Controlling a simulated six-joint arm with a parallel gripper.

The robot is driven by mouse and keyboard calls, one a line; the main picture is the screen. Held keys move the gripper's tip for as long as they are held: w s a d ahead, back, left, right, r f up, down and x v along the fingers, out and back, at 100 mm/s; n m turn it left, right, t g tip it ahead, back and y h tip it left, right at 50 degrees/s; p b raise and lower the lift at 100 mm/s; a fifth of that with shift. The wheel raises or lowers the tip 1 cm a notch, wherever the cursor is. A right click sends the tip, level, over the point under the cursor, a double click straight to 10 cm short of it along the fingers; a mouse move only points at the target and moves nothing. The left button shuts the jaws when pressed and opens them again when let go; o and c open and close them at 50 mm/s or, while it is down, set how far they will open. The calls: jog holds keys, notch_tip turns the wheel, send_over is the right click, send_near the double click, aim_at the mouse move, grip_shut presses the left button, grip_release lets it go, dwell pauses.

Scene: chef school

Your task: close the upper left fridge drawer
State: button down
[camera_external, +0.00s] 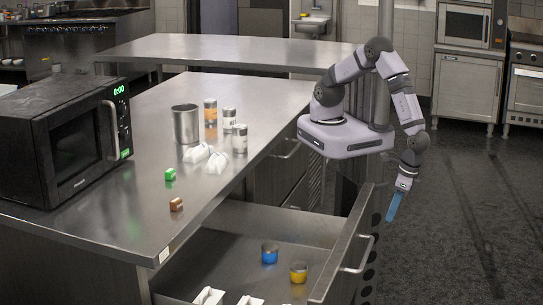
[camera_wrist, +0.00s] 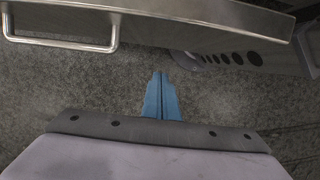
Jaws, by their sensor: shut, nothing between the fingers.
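A steel drawer (camera_external: 338,243) under the counter stands pulled out in the external view, its front panel facing right with a bar handle (camera_external: 358,257). In the wrist view the drawer front (camera_wrist: 200,18) and its handle (camera_wrist: 62,44) cross the top of the picture. My gripper (camera_external: 393,208) has blue fingers pointing down, just to the right of the drawer front's far end. In the wrist view my gripper (camera_wrist: 159,95) is shut and empty, with the floor behind it. It appears apart from the drawer front.
A blue tin (camera_external: 269,254), a yellow tin (camera_external: 299,272) and white items (camera_external: 208,296) lie in the drawer. The counter (camera_external: 200,230) holds a microwave (camera_external: 65,140), a pot (camera_external: 186,124), several shakers (camera_external: 240,138) and small blocks (camera_external: 169,174). The floor at right is clear.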

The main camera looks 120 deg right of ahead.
jog(key=w+d+f+b, duration=0.4)
jog(key=f+b, duration=0.3)
jog(key=f, duration=0.1)
jog(key=shift+w+d+f+b, duration=0.15)
jog(key=shift+w+f+b, duration=0.05)
jog(key=shift+f+b, duration=0.1)
dwell(0.4)
